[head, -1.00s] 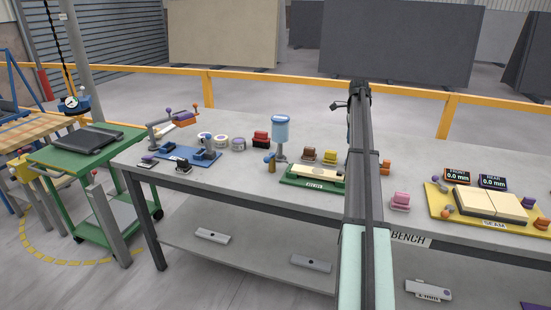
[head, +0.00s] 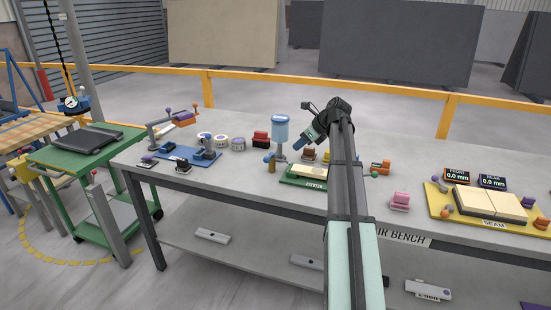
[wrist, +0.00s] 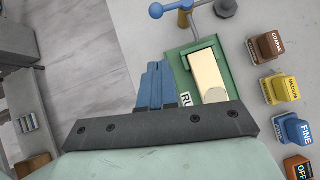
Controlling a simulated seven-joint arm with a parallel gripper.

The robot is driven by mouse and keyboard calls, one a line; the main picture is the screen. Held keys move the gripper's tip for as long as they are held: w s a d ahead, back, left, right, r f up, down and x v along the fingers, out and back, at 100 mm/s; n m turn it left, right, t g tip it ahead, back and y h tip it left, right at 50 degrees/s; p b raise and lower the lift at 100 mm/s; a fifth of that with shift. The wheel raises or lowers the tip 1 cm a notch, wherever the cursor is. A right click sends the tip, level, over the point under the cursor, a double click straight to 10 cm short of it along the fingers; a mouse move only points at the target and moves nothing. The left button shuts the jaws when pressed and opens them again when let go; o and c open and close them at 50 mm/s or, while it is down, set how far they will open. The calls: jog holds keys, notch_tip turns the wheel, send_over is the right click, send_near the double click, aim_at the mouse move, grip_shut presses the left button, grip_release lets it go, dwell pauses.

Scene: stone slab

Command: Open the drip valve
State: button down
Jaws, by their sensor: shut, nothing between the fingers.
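The drip reservoir (head: 281,130) is a clear blue cup on a grey stand at the back of the green tray (head: 290,181). A blue valve lever (head: 268,158) with a ball end sticks out to its left, over a tan-brown post. In the wrist view the lever's blue ball (wrist: 156,11) shows at the top edge, with the stand partly cut off. My gripper (head: 301,143) is shut and empty, above the tray and right of the reservoir, apart from the lever. Its blue fingers (wrist: 154,84) point toward the lever in the wrist view.
A cream slab (wrist: 207,75) lies in the green tray. A yellow tray (head: 445,211) is at the right.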

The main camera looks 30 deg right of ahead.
aim_at(269, 157)
dwell(0.4)
jog(key=w+a+r+x, duration=0.1)
jog(key=x, duration=1.2)
jog(key=shift+w+r, duration=0.25)
jog(key=shift+w, duration=0.1)
jog(key=shift+a, duration=0.15)
